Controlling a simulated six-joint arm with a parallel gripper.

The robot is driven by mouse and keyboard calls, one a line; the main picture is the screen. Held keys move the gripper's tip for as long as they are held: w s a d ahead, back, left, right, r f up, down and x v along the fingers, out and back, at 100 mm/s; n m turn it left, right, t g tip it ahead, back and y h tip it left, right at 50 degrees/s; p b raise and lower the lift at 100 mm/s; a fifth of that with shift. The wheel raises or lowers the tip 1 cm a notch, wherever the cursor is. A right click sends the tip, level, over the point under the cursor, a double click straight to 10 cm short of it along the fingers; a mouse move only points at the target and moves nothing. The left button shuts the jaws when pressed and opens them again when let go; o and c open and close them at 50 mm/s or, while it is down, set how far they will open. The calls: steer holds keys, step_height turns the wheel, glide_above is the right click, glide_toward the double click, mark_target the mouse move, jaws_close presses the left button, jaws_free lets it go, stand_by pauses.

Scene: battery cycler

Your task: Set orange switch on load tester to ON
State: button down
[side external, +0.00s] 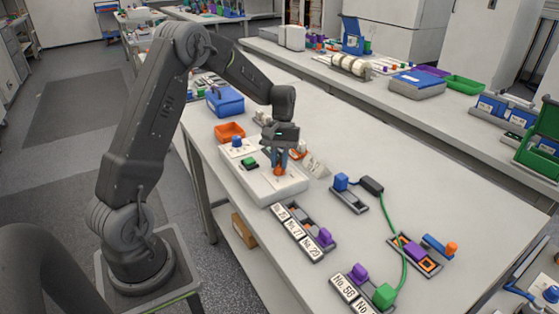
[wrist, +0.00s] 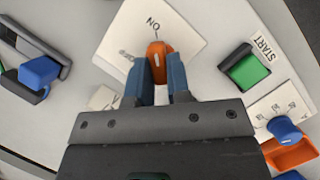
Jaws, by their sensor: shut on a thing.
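The load tester (side external: 262,183) is a low white box on the bench. It carries an orange switch (side external: 279,171), a green START button (side external: 250,162) and a blue knob (side external: 237,142). In the wrist view the orange switch (wrist: 159,48) sits on a white plate marked ON and OFF. Its white pointer mark lies roughly in line with ON; OFF is to the left. My gripper (side external: 279,159) is above the box, pointing down. In the wrist view its blue fingers (wrist: 160,72) are shut on the switch, one on each side. The lower part of the switch is hidden.
An orange tray (side external: 229,132) and a blue box (side external: 225,102) stand behind the tester. A numbered holder row (side external: 297,232) lies in front. The bench middle right is clear.

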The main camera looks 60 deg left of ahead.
steer(key=c, duration=1.1)
jaws_free()
steer(key=v, duration=1.4)
